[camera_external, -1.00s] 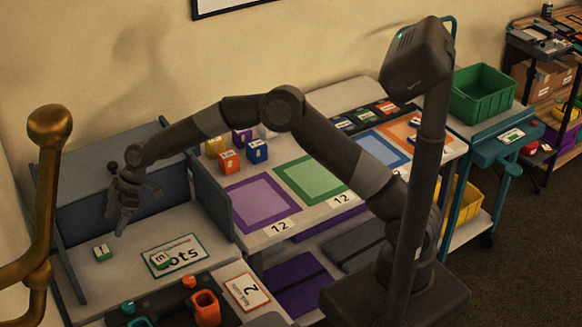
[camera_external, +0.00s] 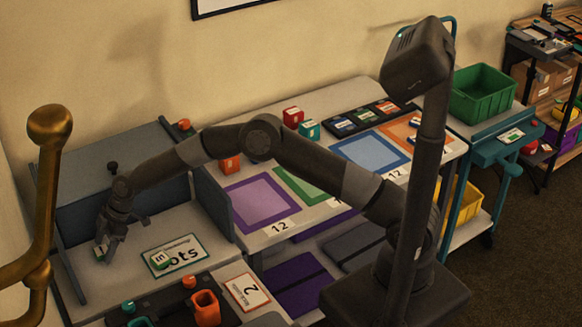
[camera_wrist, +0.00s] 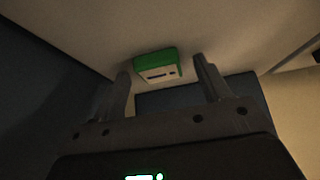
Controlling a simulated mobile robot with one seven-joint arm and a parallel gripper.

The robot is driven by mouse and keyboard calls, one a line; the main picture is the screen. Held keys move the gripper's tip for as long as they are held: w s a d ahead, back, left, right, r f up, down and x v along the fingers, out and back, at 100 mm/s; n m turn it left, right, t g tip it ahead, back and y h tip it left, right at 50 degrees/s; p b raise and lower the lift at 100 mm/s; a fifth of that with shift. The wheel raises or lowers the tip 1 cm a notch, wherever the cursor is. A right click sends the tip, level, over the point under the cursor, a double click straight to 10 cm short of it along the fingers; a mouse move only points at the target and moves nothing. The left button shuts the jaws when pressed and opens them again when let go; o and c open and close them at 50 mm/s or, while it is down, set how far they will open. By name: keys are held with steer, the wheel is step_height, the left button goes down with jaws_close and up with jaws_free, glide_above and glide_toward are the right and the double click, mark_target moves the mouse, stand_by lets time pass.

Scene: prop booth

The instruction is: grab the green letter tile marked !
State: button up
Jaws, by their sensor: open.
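A green letter tile (camera_wrist: 157,66) with a pale face shows in the wrist view. Its face carries a dark, bar-like mark lying sideways. My gripper (camera_wrist: 163,72) is open, with one finger on each side of the tile and visible gaps to both. In the external view my gripper (camera_external: 108,240) is low over the left part of the grey table and mostly hides that tile.
A blue-grey panel (camera_external: 85,228) stands behind the gripper, and a divider (camera_external: 212,203) stands to the right. Orange cups (camera_external: 206,308) and a small teal item sit at the front edge. The table between tile and card is clear.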

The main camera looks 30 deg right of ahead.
steer(key=shift+c, duration=0.4)
steer(key=c, duration=1)
